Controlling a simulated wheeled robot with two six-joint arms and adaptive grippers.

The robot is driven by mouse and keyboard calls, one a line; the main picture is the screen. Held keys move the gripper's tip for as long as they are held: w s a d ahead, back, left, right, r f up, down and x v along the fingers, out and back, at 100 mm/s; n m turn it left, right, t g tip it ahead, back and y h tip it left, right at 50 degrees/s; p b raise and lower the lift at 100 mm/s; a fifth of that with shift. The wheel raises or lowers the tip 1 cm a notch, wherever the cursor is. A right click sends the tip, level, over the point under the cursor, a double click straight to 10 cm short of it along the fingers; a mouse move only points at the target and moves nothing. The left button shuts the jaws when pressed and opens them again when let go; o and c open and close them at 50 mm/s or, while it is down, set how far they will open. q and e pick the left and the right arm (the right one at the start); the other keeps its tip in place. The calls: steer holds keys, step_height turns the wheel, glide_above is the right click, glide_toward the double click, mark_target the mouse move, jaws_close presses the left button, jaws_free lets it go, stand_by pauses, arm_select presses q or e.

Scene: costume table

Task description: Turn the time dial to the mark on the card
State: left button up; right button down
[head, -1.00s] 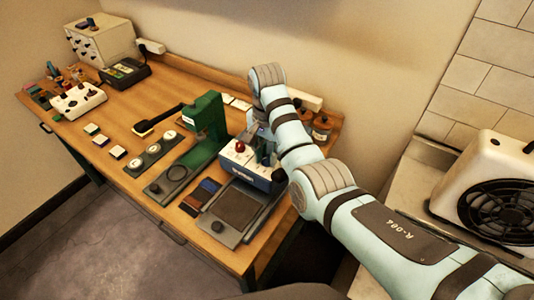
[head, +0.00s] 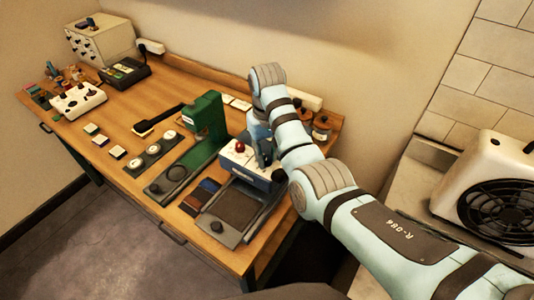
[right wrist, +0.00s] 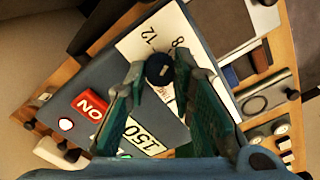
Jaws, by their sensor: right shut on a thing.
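The time dial (right wrist: 158,68) is a small dark round knob on a pale panel printed with numbers such as 8 and 12. The panel is on a blue-grey control box (head: 236,162) of a press at the right end of the bench. My right gripper (right wrist: 160,70) is shut on the dial, one fingertip on each side. In the head view the right gripper (head: 264,154) reaches down at the box, and the dial is hidden there. I cannot make out the card's mark. My left gripper is not in view.
A red ON switch (right wrist: 91,107) and a 150 display (right wrist: 146,136) sit close to the fingers. A red ball knob (head: 240,146) stands on the box. A green press (head: 206,115) is to its left, and a grey plate (head: 236,208) lies in front.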

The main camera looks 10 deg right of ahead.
steer(key=n, duration=0.5)
steer(key=shift+s+f+n, duration=0.2)
steer(key=shift+f+n, duration=0.05)
steer(key=shift+n, duration=2.35)
steer(key=c, duration=1.6)
jaws_free()
steer(key=shift+o, duration=1.3)
steer(key=shift+w, duration=0.1)
steer(key=shift+r, duration=0.1)
steer(key=shift+w, duration=0.1)
